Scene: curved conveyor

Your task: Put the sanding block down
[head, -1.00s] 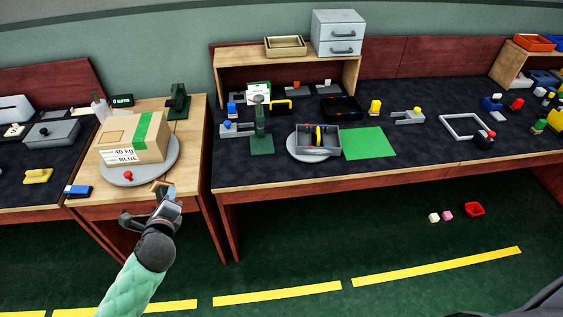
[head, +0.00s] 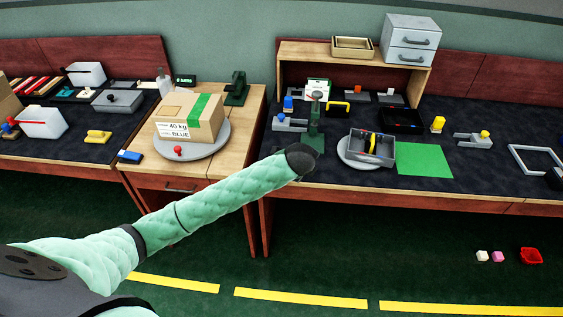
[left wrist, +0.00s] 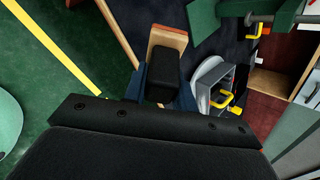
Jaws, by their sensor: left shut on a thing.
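The sanding block (left wrist: 167,40) shows in the left wrist view as a wooden piece with a black part on it. My left gripper (left wrist: 166,82) is shut on it. The block appears over the dark bench top (head: 307,176), close to its wooden front edge; its height above the bench is unclear. In the head view my left forearm reaches right to the bench's front left, just in front of the green press (head: 315,122). There the wrist hides the gripper and the block. My right gripper is in neither current view.
A grey bin (head: 370,149) on a round plate (head: 345,154) stands right of my left wrist, with a green mat (head: 424,160) beyond. A carton (head: 190,117) sits on a turntable (head: 217,146) at left. Clear dark top lies in front of the plate.

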